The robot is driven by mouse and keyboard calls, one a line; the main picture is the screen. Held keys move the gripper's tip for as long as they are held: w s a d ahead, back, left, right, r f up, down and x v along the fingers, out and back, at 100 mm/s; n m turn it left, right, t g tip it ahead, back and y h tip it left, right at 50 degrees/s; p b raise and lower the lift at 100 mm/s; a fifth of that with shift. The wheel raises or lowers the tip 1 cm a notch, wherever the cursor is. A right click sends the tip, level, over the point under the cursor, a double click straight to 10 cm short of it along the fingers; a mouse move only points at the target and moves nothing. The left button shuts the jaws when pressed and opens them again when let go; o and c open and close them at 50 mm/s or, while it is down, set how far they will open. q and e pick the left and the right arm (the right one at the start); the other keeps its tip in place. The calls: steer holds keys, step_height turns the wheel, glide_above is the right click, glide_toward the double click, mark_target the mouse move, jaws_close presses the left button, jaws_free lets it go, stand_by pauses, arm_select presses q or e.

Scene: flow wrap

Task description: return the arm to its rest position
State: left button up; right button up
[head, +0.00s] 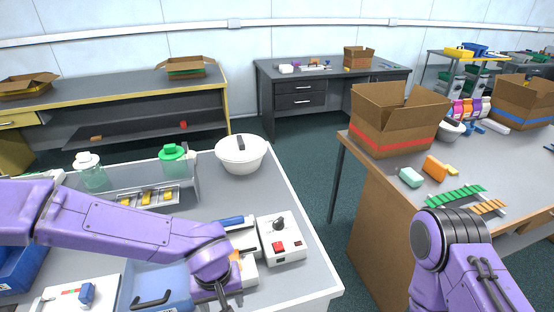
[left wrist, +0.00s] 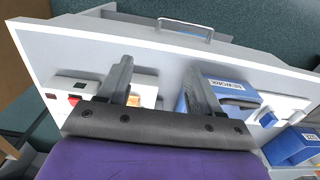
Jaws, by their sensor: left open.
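My left arm (head: 130,232) is purple and reaches in from the left over the grey bench. My left gripper (head: 224,298) points down near the bench's front, partly cut off by the frame edge. In the left wrist view my left gripper (left wrist: 157,75) has its two dark fingers apart, with nothing between the tips. My right arm (head: 455,250) shows at the lower right, and its gripper is out of view.
A white control box (head: 283,240) with a black knob stands right of my left gripper. A blue bin (head: 150,285) is to its left, and it also shows in the left wrist view (left wrist: 225,92). A white pot (head: 241,155) and lidded jars (head: 92,172) stand farther back.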

arm_select(q)
steer(key=s+a+f+n+t+y+b, duration=0.1)
steer(key=s+a+f+b, duration=0.2)
steer(key=f, duration=0.7)
steer(key=s+a+f+n+t+y+b, duration=0.1)
steer(key=s+a+f+b, duration=0.2)
steer(key=s+a+f, duration=0.5)
steer(key=s+a+f+n+t+y+b, duration=0.1)
steer(key=s+a+f+b, duration=0.2)
steer(key=s+a+f, duration=0.3)
step_height(320, 180, down, 6)
steer(key=shift+a+r, duration=0.15)
steer(key=shift+a, duration=0.4)
arm_select(e)
step_height(320, 180, down, 9)
steer(key=shift+s, duration=0.3)
steer(key=shift+d+r, duration=0.1)
